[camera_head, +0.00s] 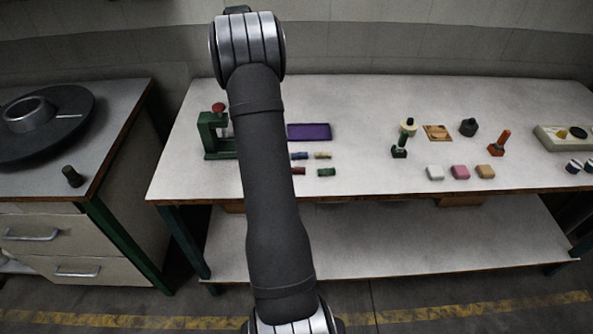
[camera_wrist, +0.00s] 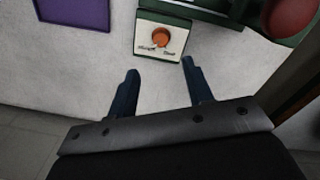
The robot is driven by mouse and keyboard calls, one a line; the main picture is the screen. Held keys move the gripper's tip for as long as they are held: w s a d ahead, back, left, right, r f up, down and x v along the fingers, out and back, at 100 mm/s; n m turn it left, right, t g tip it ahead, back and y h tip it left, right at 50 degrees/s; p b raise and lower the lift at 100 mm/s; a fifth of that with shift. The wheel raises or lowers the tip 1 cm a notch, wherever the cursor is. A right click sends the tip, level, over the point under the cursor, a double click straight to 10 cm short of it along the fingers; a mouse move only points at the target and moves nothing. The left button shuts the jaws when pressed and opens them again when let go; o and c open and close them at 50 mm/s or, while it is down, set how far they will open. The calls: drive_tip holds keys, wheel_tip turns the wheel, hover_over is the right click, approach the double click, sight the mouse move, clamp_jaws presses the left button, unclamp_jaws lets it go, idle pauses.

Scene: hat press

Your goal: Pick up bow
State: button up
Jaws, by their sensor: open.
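My gripper (camera_wrist: 160,72) is open and empty, its two dark fingers apart over the white tabletop. In the wrist view, a small orange-brown round piece (camera_wrist: 161,38) sits on a white plate of the green press (camera_wrist: 145,17), just beyond the fingertips. In the head view my arm hides the gripper and part of the green press (camera_head: 208,133). Small blue (camera_head: 299,156), yellow (camera_head: 322,155), red (camera_head: 298,171) and green (camera_head: 326,172) pieces lie right of my arm. They are too small for me to tell whether one is a bow.
A purple tray (camera_head: 309,132) lies behind the small pieces; it also shows in the wrist view (camera_wrist: 75,14). The press's red knob (camera_wrist: 292,14) is at upper right. Several stamps and blocks stand further right.

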drive_tip(key=shift+o, duration=0.3)
drive_tip(key=s+d+r+n, duration=0.1)
drive_tip(key=s+d+n, duration=0.3)
drive_tip(key=s, duration=0.3)
drive_tip(key=s+d+n+h, duration=0.1)
drive_tip(key=s+d+n, duration=0.25)
drive_tip(key=s, duration=0.25)
drive_tip(key=s+d+r+n, duration=0.1)
drive_tip(key=s+d+n, duration=0.2)
drive_tip(key=s+n, duration=0.3)
drive_tip(key=shift+m, duration=0.65)
drive_tip(key=d+f, duration=0.1)
drive_tip(key=f, duration=0.4)
drive_tip(key=d+f, duration=0.1)
drive_tip(key=f, duration=0.5)
drive_tip(key=d+f, duration=0.1)
drive_tip(key=f, duration=0.4)
drive_tip(key=shift+s+f, duration=0.2)
drive_tip(key=shift+s, duration=0.1)
drive_tip(key=c, duration=1.1)
